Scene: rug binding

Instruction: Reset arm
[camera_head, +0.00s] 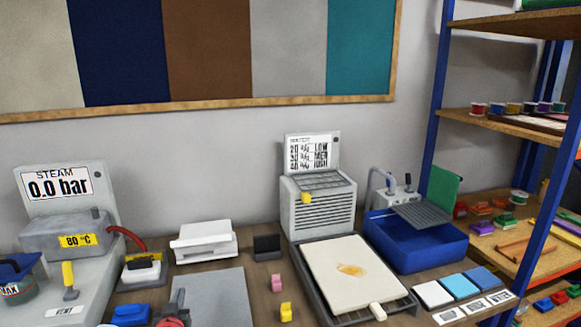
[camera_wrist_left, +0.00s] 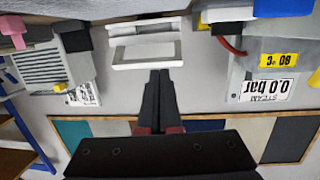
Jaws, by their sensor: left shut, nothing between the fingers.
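I cannot tell the exact gap, but the fingers hold nothing. My right gripper is in neither view.
The steam station (camera_head: 75,235) stands left. The grey heater unit (camera_head: 318,208), a tray with a cream rug piece (camera_head: 350,268) and a blue basin (camera_head: 415,245) stand right. A shelf rack (camera_head: 440,90) bounds the right.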

